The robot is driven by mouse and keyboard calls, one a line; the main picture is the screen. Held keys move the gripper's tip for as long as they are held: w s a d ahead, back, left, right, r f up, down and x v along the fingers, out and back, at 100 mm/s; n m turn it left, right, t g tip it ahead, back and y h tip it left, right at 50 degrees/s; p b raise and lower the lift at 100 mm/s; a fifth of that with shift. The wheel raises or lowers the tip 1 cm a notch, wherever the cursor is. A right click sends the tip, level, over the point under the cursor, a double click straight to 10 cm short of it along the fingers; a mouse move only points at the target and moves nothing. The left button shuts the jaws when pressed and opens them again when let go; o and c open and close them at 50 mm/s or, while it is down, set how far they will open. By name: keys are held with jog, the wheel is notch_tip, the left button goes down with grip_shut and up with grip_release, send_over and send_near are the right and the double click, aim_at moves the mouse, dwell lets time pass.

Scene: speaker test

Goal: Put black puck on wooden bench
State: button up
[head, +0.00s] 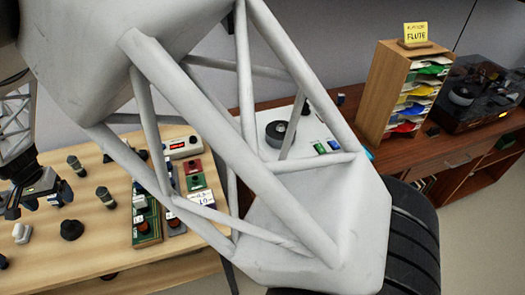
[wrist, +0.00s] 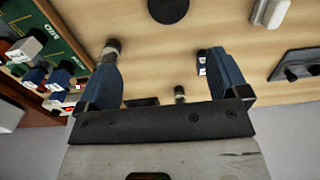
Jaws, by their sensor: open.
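My gripper (head: 38,203) is open and empty at the left of the head view, above the light wooden bench (head: 100,262). In the wrist view its two blue fingers (wrist: 160,55) are wide apart with bench surface between them. A round black piece (head: 71,230) sits on the bench, right of and below the gripper in the head view. A black disc (wrist: 168,10) on wood shows beyond the fingertips in the wrist view. Another dark round puck-like piece (head: 280,133) lies on a white panel, partly behind my arm's struts. I cannot tell which one is the task's puck.
Several dark-topped cylinders (head: 105,197) stand on the bench. Green and dark boards (head: 146,221) with switches lie at its right. A reddish-brown desk (head: 440,152) holds a wooden paper rack (head: 385,85) and a dark turntable-like device (head: 480,95). My arm hides much of the middle.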

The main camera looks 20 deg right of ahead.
jog(key=s+d+r, duration=0.1)
jog(key=d+r, duration=0.5)
jog(key=d, duration=0.6)
jog(key=d+r+t, duration=0.1)
jog(key=d+r, duration=0.5)
jog(key=d, duration=0.6)
jog(key=s+d+r, duration=0.1)
jog(key=d+r, duration=0.5)
jog(key=d, duration=0.5)
jog(key=s+d+r+t, duration=0.1)
jog(key=s+d, duration=2)
jog(key=d, duration=0.2)
jog(key=shift+d+r+t, duration=0.15)
jog(key=shift+r+t, duration=0.15)
jog(key=shift+r, duration=0.05)
